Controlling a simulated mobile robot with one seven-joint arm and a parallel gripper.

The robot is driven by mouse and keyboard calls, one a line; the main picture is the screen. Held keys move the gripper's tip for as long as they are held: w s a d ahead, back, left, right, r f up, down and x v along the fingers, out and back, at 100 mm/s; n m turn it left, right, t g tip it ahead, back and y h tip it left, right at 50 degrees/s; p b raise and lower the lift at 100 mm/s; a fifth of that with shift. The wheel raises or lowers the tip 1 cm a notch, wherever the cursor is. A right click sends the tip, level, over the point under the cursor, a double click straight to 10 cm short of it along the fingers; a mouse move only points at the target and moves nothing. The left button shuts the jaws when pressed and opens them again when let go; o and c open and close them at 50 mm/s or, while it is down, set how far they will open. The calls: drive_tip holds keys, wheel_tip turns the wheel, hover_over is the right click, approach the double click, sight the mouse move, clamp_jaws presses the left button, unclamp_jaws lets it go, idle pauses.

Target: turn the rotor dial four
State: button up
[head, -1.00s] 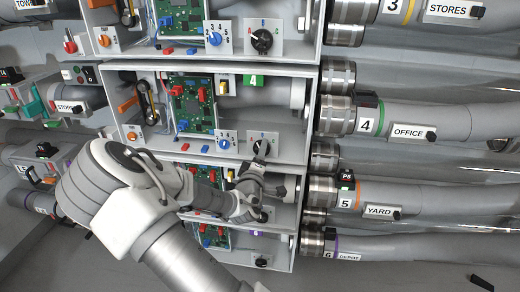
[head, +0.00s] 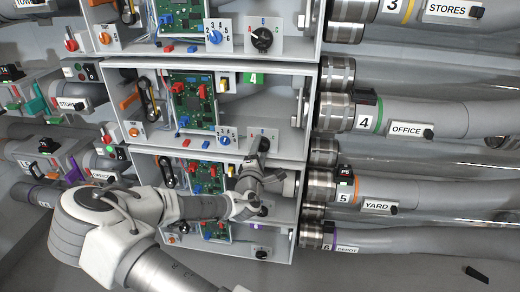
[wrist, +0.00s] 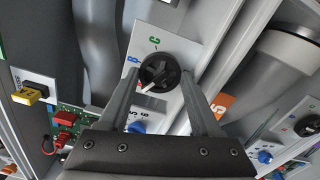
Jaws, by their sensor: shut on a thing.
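The black rotor dial in bay four (wrist: 160,72) sits on a white plate with a green C and a blue B in the wrist view. In the head view my gripper (head: 262,155) reaches up from below to the plate, and hides part of the dial. The green 4 label (head: 253,79) is above it in the same bay.
A small blue dial (head: 226,139) is just left of the rotor dial. A green circuit board (head: 194,101) stands further left. Bay three's black dial (head: 262,39) is above. The bay five tube (head: 385,188) runs right, below the office tube (head: 440,117).

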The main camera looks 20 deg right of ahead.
idle(0.4)
drive_tip(key=o, duration=1.4)
drive_tip(key=shift+c, duration=0.2)
drive_tip(key=shift+s+f, duration=0.1)
drive_tip(key=shift+f, duration=0.05)
drive_tip(key=shift+s+a, duration=0.1)
drive_tip(key=shift+s, duration=0.05)
